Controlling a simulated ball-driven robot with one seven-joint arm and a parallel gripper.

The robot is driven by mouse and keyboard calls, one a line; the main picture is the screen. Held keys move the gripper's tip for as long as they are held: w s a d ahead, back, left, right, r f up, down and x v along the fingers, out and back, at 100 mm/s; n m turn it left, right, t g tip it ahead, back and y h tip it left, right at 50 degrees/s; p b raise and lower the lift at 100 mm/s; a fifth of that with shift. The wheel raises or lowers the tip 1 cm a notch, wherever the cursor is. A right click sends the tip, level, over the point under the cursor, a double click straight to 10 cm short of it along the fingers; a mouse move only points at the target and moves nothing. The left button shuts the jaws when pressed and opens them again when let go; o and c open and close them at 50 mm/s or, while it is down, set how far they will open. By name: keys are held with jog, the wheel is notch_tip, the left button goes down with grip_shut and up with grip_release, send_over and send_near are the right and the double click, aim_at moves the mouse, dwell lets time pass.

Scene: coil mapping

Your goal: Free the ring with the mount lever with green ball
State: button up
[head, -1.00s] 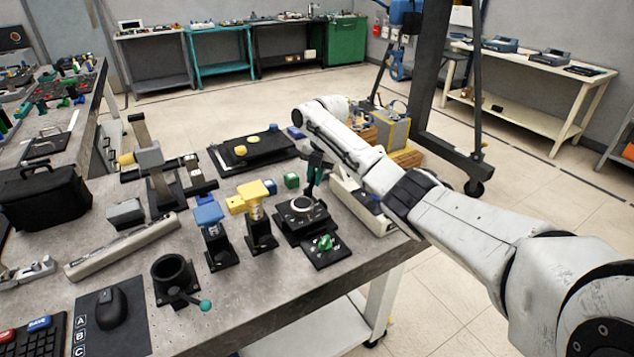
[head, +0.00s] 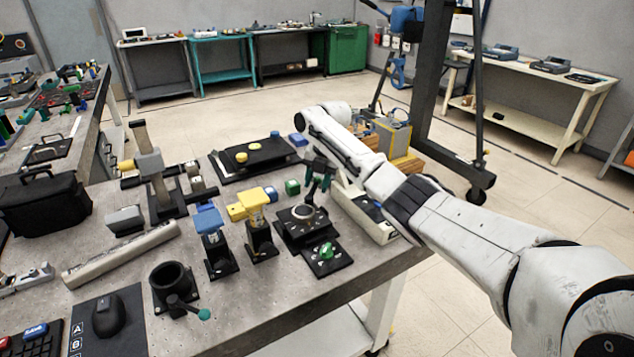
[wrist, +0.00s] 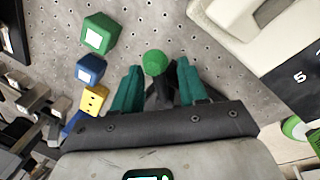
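The ring (head: 303,212) is pale and sits on a black mount near the table's right edge in the head view. My gripper (head: 318,188) is over the back of this mount, its dark teal fingers pointing down. In the wrist view my gripper (wrist: 158,75) is open, with one teal finger on each side of the lever. The lever's green ball (wrist: 155,62) shows between the fingertips, apart from both as far as I can tell. A dark lever arm (wrist: 161,92) runs from the ball under the palm. The ring is hidden in the wrist view.
A black plate with a green knob (head: 326,251) lies in front of the mount. Yellow (head: 252,200) and blue (head: 208,222) topped stands are to its left. A green cube (head: 292,187) is close behind. A black cup (head: 172,278) has a teal-ball lever.

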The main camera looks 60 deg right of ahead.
jog(key=shift+a, duration=0.15)
jog(key=shift+r, duration=0.2)
notch_tip(320, 180, up, 10)
jog(key=s, duration=0.2)
jog(key=shift+d, duration=0.25)
dwell(0.3)
